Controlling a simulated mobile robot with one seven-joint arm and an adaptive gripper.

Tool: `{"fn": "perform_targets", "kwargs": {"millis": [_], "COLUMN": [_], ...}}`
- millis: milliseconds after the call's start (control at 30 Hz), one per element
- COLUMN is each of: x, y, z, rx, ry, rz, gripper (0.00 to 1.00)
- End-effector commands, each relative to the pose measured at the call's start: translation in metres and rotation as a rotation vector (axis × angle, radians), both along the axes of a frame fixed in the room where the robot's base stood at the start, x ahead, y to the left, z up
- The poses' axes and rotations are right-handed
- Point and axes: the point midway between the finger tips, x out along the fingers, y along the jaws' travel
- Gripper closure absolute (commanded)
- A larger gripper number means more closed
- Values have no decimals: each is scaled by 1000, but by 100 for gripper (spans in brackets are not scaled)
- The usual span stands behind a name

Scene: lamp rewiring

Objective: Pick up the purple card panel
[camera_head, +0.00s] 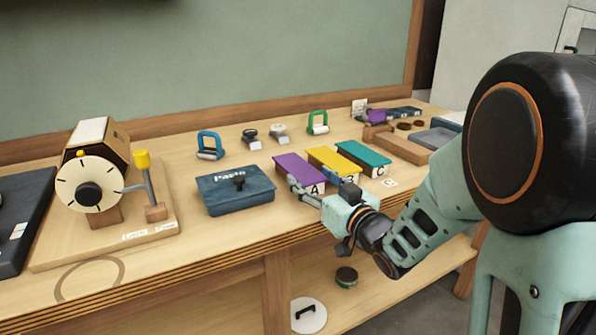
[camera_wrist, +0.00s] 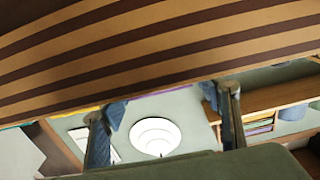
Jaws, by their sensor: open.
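A flat purple panel (camera_head: 308,170) marked A lies on the workbench, left of the yellow and teal ones. A second, smaller purple piece (camera_head: 376,116) is at the back right; I cannot tell which is the card panel. My gripper (camera_head: 303,191) is at the front edge of panel A, partly covering its front. Whether they touch is unclear. In the wrist view, my gripper's two fingers (camera_wrist: 163,125) are apart with nothing held between them. A thin purple strip shows behind the striped edge there.
A yellow panel (camera_head: 333,161) marked B and a teal panel (camera_head: 364,153) marked C lie close to the right. A blue box (camera_head: 235,195) stands to the left, near a dial device (camera_head: 90,185). Striped layers (camera_wrist: 150,45) fill the upper wrist view.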

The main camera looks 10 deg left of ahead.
Motion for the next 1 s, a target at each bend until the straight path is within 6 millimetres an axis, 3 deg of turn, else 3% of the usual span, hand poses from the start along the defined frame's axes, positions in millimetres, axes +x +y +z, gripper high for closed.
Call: {"fn": "perform_targets", "kwargs": {"millis": [367, 633, 1000], "x": [10, 10, 11], "y": [7, 7, 8], "z": [0, 0, 5], "rx": [-1, -1, 0], "ry": [1, 1, -1], "rz": [0, 0, 0], "gripper": [43, 73, 74]}}
